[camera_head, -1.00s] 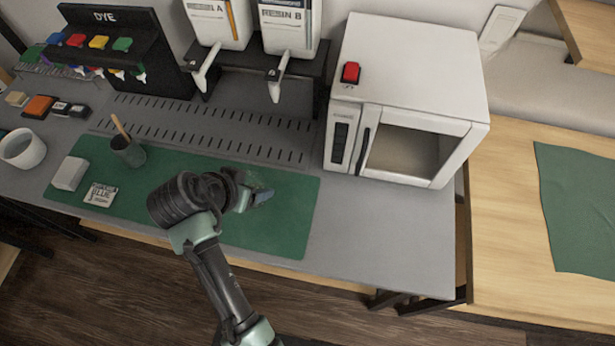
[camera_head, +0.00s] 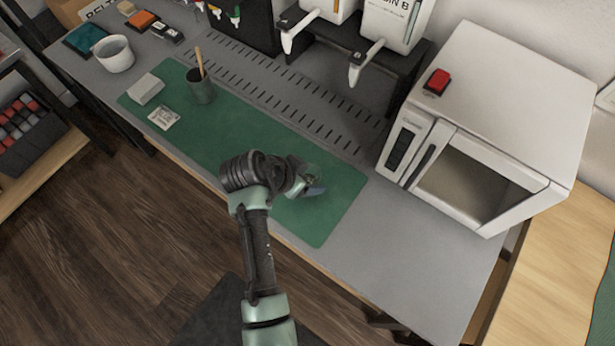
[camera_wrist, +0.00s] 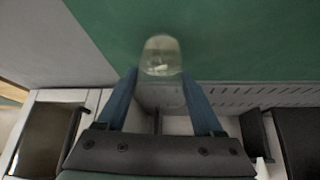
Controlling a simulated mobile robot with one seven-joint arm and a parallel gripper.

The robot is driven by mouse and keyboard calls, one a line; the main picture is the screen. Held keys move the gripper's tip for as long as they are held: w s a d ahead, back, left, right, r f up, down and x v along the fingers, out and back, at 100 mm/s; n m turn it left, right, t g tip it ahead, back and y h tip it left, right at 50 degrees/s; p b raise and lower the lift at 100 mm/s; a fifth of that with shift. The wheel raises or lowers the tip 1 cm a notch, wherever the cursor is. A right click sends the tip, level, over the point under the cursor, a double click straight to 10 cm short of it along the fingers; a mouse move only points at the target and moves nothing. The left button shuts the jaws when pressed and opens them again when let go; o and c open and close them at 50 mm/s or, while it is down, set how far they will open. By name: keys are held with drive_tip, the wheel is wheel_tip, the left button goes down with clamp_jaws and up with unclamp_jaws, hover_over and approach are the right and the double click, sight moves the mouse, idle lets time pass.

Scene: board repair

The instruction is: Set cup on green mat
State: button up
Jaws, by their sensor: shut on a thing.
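A clear, see-through cup (camera_wrist: 161,55) is between the blue fingers of my gripper (camera_wrist: 160,78) in the wrist view. My gripper is shut on it. In the head view my gripper (camera_head: 313,187) is over the right part of the green mat (camera_head: 245,130), which lies on the grey bench. The cup is hard to make out in the head view. I cannot tell whether its base touches the mat.
On the mat's left part are a dark pot with a stick (camera_head: 201,90), a pale block (camera_head: 146,89) and a small label card (camera_head: 164,118). A white oven (camera_head: 500,110) stands to the right. Resin dispensers (camera_head: 393,25) stand behind. Another green sheet (camera_head: 605,320) shows at the right edge.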

drive_tip(key=shift+f, duration=0.4)
drive_tip(key=shift+f, duration=0.1)
drive_tip(key=o, duration=1.6)
drive_tip(key=shift+c, duration=0.2)
